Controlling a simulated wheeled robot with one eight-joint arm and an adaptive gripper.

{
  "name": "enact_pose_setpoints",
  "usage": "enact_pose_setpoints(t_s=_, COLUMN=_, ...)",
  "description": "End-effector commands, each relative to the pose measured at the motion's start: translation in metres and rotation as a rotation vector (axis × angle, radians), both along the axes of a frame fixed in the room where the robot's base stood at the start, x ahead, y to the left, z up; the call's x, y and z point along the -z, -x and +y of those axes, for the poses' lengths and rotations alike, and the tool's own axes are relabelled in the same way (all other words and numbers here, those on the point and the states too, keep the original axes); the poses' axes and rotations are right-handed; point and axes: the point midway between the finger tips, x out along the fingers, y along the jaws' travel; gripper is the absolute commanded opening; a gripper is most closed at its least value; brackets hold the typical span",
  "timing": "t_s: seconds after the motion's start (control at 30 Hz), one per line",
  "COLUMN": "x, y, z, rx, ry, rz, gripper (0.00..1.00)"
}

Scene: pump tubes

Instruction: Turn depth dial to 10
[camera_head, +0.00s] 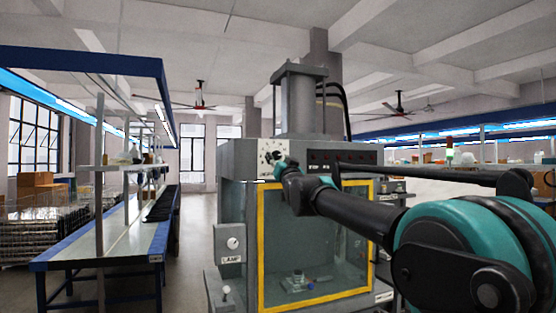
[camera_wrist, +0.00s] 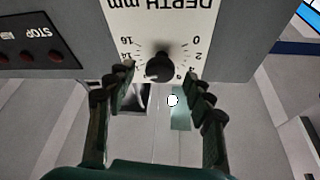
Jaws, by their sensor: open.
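The depth dial (camera_wrist: 159,67) is a round black knob on a white plate (camera_wrist: 170,22) marked "DEPTH mm", which appears upside down in the wrist view. Numbers 16 and 14 show at the left of the knob, 0 and 2 at the right; the lower numbers are partly hidden by my fingers. I cannot tell clearly where the knob points. My gripper (camera_wrist: 160,73) is open, one finger on each side of the knob, with gaps to it. In the head view the white plate (camera_head: 267,149) is at the machine's upper left front, and my arm reaches to it.
The grey machine (camera_head: 240,190) has a yellow-framed clear door (camera_head: 262,245) below the dial. A STOP button panel (camera_wrist: 35,58) sits beside the plate in the wrist view. A lever (camera_head: 226,290) and a LAMP knob (camera_head: 233,243) are at the machine's left. A workbench (camera_head: 110,240) stands left.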

Motion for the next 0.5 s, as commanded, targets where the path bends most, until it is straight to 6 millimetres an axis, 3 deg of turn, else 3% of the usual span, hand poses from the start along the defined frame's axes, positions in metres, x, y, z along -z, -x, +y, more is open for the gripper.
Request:
enact_pose_setpoints(t_s=0.43, x=-0.0041, y=-0.0108, z=0.0018, rx=0.000, ry=0.000, rz=0.000, gripper=0.53)
enact_pose_setpoints(t_s=0.5, x=-0.0040, y=-0.0108, z=0.0017, rx=0.000, ry=0.000, rz=0.000, gripper=0.47)
